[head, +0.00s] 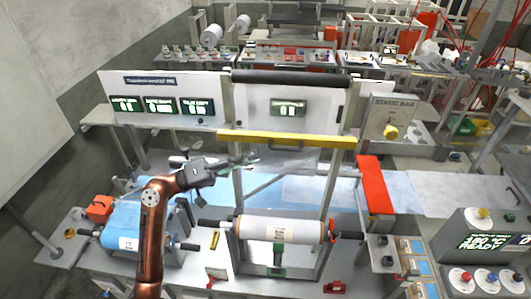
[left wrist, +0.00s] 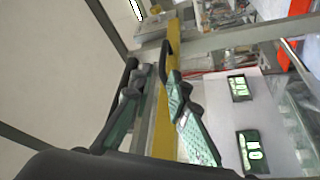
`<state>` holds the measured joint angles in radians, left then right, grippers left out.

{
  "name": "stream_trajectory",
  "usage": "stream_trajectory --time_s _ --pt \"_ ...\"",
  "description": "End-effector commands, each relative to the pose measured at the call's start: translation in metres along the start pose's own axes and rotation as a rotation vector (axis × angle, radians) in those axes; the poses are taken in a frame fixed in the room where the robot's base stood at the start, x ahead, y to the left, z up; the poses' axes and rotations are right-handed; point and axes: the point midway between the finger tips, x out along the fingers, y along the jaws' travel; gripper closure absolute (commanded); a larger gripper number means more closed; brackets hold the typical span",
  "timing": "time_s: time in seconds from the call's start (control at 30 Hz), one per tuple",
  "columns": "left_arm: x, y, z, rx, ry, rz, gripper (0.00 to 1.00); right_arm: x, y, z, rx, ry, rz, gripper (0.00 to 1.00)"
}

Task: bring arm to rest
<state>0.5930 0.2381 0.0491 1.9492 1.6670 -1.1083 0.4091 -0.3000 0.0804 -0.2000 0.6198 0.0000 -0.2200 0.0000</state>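My left arm rises from the bottom of the head view and bends to the right. Its left gripper (head: 248,160) is held in the air over the film machine, in front of the white panel and just below the yellow bar (head: 288,141). In the left wrist view its two green-padded fingers (left wrist: 153,82) stand apart with nothing between them, so it is open and empty. The yellow bar (left wrist: 167,100) shows behind the fingers there. My right gripper is in neither view.
A white roll (head: 280,229) and a blue roll (head: 138,230) lie in the machine below the gripper. Blue film (head: 325,195) spreads behind them. A red bar (head: 375,187) and a control box (head: 480,245) stand at right.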

Motion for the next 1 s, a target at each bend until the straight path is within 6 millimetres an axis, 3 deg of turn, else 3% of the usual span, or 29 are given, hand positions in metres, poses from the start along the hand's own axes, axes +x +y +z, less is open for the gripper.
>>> stream_trajectory --time_s 0.2,0.7,0.77,0.87,1.0 --pt "-0.015 0.000 0.000 0.001 0.000 0.000 0.84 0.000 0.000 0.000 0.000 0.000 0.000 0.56" --pt "-0.016 -0.004 0.002 0.001 0.001 -0.009 0.84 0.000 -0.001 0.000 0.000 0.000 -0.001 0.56" --pt "-0.021 -0.015 0.007 0.006 0.004 -0.035 0.84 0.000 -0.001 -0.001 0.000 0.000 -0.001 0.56" --pt "-0.037 -0.050 0.025 0.027 0.013 -0.125 0.84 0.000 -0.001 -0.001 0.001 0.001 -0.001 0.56" --pt "-0.080 -0.123 0.070 0.072 0.016 -0.339 0.84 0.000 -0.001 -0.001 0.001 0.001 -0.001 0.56"
